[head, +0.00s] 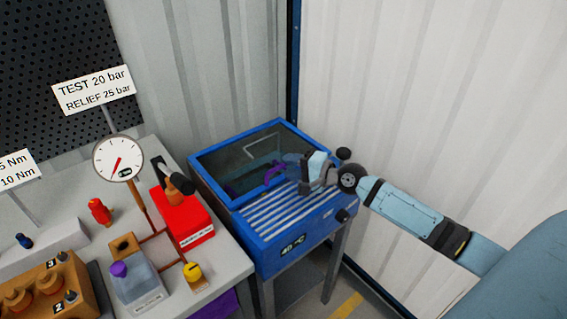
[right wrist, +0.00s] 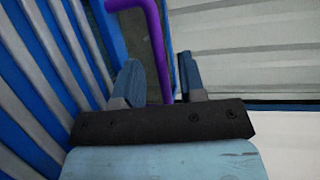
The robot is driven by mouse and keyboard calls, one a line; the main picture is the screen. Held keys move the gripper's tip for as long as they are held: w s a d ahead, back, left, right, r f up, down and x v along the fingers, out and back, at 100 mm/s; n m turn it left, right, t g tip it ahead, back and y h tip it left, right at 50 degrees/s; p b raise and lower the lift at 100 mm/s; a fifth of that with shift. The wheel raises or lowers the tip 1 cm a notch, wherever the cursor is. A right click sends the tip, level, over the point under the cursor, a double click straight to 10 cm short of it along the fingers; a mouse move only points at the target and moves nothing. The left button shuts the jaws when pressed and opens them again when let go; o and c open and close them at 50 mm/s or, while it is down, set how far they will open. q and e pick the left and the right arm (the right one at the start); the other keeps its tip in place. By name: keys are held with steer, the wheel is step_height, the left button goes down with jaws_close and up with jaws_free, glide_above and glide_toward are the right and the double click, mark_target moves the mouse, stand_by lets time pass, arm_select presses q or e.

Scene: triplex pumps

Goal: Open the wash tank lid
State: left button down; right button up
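The blue wash tank (head: 283,244) stands in the corner, with slatted grating along its front. Its lid (head: 232,158) is a dark, see-through panel in a blue frame and appears to lie flat, closed. A purple handle (head: 274,172) shows at the lid's near edge, partly hidden by my right gripper (head: 294,168). In the right wrist view, the purple handle (right wrist: 151,8) bends and runs down between the fingers of my right gripper (right wrist: 157,70). The fingers are apart, with a clear gap between the handle and the left finger. My left gripper is not in view.
A grey bench (head: 222,262) left of the tank carries a pressure gauge (head: 118,158), a red box (head: 184,219) and a purple-capped bottle (head: 136,284). Corrugated walls stand close behind and right of the tank. Black knobs are on the tank's right side.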

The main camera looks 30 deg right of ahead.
steer(key=shift+x, duration=1.3)
